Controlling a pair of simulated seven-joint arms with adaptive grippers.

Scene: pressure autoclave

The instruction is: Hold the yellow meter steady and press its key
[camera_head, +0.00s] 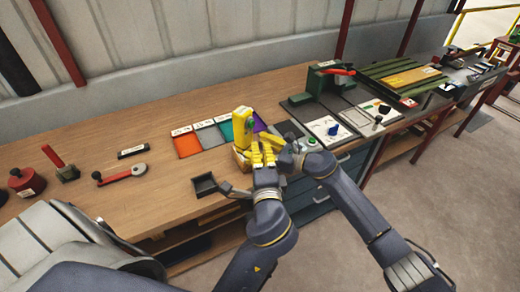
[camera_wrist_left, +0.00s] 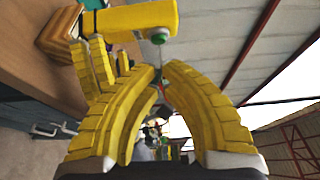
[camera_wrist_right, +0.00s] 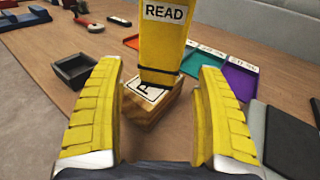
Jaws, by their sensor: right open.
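The yellow meter (camera_head: 242,127) stands upright on a small wooden block on the bench in the head view. In the right wrist view the meter (camera_wrist_right: 162,42) has a READ label, and the block (camera_wrist_right: 150,108) carries a white card. A round green-tipped key (camera_wrist_left: 158,38) shows on the meter in the left wrist view. My left gripper (camera_wrist_left: 160,70) has its fingertips drawn close together, nothing seen held, just short of the key. My right gripper (camera_wrist_right: 162,85) is open, its fingers apart on either side of the meter's lower part in view, not closed on it.
Orange, grey, green and purple trays (camera_head: 187,144) lie behind the meter. A small dark open box (camera_head: 205,186) stands left of my grippers. White-plated panels (camera_head: 330,130) sit to the right. The bench's left part holds a red-handled lever (camera_head: 120,175).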

